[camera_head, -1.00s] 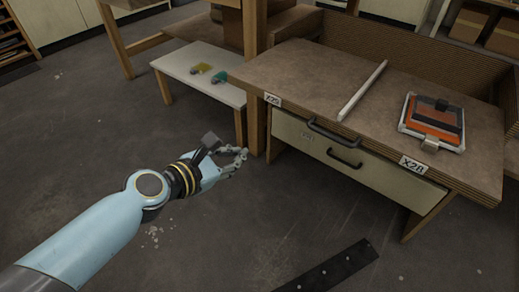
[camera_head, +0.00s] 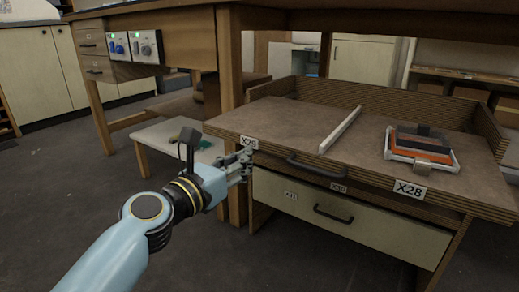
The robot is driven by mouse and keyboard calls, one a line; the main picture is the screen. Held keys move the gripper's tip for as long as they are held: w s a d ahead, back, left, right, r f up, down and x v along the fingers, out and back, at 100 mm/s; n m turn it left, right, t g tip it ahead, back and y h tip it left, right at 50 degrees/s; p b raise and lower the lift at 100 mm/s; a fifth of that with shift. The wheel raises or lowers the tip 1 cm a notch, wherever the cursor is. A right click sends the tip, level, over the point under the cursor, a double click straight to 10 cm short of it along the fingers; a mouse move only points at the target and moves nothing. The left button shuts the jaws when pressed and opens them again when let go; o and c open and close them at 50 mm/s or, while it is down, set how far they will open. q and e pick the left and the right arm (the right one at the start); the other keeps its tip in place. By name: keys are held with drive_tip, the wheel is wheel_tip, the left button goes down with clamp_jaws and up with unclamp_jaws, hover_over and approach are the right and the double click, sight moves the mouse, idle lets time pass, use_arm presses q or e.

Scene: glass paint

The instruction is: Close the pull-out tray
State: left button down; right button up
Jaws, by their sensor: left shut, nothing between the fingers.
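The pull-out tray (camera_head: 290,120) is a wide brown board with raised ribbed walls at the back and right. Its front edge stands out past the cream drawer front below and carries a dark handle (camera_head: 318,166), with labels X29 and X28 towards its ends. My left gripper (camera_head: 247,163) is shut and empty at the tray's front left corner, just below the X29 label (camera_head: 248,141). I cannot tell whether it touches the edge. My right gripper is out of view.
A white strip (camera_head: 341,130) and an orange and dark framed item (camera_head: 420,147) lie on the tray. The cream drawer (camera_head: 385,230) below has its own dark handle (camera_head: 333,214). A low white table (camera_head: 160,137) and a wooden post (camera_head: 229,60) stand left. Floor in front is clear.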

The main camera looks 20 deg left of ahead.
sight(266, 143)
use_arm(q)
drive_tip(key=x, duration=0.2)
drive_tip(key=b+x, duration=0.1)
drive_tip(key=x, duration=0.2)
drive_tip(key=shift+w+d+f, duration=0.15)
drive_tip(key=shift+w+f, duration=0.05)
drive_tip(key=shift+w, duration=0.05)
drive_tip(key=shift+w+d+r, duration=0.1)
drive_tip(key=shift+w+r, duration=0.05)
drive_tip(key=shift+w, duration=0.3)
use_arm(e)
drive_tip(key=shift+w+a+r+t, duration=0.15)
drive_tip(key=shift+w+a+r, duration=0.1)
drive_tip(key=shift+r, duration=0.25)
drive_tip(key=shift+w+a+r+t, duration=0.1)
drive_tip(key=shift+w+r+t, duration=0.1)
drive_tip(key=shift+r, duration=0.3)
